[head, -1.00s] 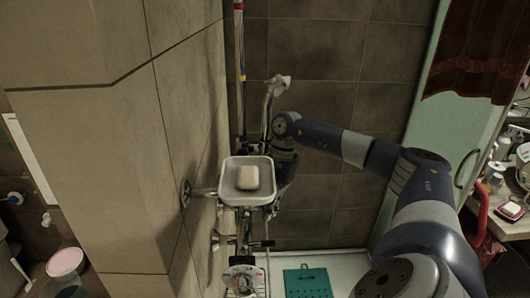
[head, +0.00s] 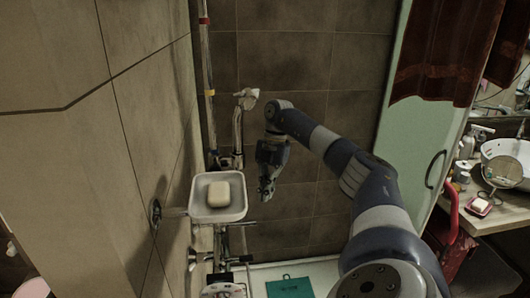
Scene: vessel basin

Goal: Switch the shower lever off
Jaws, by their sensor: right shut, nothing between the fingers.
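The shower mixer (head: 221,262) is on the tiled wall below the soap dish, partly hidden by that dish. A short dark bar, perhaps the shower lever (head: 240,260), sticks out from it to the right. It is too small to tell which position it is in. My right gripper (head: 265,196) hangs pointing down, to the right of the soap dish and above the mixer. It is shut and empty, apart from the dish and the bar in the picture. My left gripper is not in view.
A white soap dish (head: 203,212) with a bar of soap (head: 219,194) juts from the wall. A chrome hand shower (head: 243,102) stands behind it. A teal mat (head: 290,288) lies on the shower floor. A pale green panel (head: 415,135) and a cluttered counter are at right.

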